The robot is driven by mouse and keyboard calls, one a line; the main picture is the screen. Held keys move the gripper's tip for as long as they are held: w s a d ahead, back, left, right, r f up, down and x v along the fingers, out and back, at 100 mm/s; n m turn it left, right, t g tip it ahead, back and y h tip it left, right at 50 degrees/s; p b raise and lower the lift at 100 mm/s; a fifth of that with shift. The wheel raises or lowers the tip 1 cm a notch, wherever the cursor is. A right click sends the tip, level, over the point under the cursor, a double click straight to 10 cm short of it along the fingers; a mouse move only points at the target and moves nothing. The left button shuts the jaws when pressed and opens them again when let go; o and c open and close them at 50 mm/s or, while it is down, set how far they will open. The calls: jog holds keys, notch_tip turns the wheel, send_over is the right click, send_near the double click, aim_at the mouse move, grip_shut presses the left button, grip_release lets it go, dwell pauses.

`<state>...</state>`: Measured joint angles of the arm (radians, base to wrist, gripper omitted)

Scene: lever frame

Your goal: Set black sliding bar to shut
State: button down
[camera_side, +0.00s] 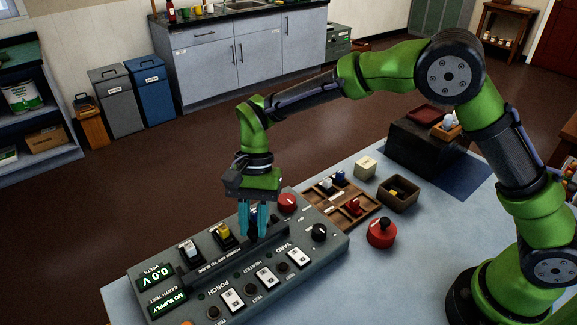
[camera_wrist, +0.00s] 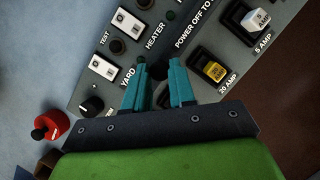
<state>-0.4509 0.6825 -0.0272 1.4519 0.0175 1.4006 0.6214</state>
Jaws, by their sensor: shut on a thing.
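The grey control panel (camera_side: 325,240) lies on the table. The black sliding bar (camera_side: 205,273) shows as a dark strip along the middle of the panel, beside the "power off to slide" lettering. My gripper (camera_side: 257,232) points down at the panel, right of the yellow switch (camera_side: 224,232). In the wrist view, its teal fingers (camera_wrist: 160,68) stand a small gap apart with a dark piece between them, which looks like part of the bar. The fingers hide most of that piece, and I cannot read the bar's position.
A white switch (camera_side: 189,249) stands left of the yellow one. Rocker switches (camera_side: 266,277) line the near side. A red knobbed object (camera_side: 381,233) and wooden tray (camera_side: 330,217) stand beyond.

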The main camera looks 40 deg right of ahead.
jog(key=shift+w, duration=1.8)
jog(key=c, duration=0.9)
grip_release()
jog(key=shift+c, duration=0.2)
jog(key=v, duration=1.7)
